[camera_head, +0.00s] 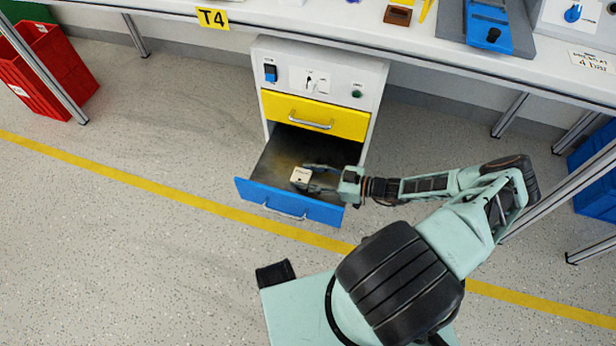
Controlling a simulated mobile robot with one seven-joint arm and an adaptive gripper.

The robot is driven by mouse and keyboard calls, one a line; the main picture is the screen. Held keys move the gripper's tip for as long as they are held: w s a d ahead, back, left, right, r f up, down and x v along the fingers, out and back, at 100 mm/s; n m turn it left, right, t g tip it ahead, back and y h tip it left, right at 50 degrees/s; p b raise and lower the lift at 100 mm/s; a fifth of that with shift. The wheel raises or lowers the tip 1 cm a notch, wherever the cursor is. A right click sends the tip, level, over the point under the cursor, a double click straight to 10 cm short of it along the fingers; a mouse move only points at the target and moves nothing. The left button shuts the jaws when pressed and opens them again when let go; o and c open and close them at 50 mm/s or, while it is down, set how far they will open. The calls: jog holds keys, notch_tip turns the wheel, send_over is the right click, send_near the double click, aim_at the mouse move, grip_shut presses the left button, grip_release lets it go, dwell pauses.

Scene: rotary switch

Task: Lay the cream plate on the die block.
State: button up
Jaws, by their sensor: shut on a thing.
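The small cream plate (301,175) shows over the open blue drawer, with faint dark marks on its upper face. My gripper (311,179) reaches in from the right, low over the drawer, and is shut on the cream plate. I cannot tell whether the plate touches the drawer floor. I cannot make out a die block for certain; it may be hidden by the plate or the gripper.
The blue drawer (290,203) stands pulled out below a shut yellow drawer (314,116) in a white cabinet under the bench (330,30). Red (45,75) and blue (597,178) bins stand at either side. Open floor lies at the front left.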

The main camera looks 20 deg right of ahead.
jog(key=shift+f, duration=0.2)
jog(key=o, duration=1.2)
jog(key=shift+c, duration=0.2)
jog(key=shift+r, duration=0.1)
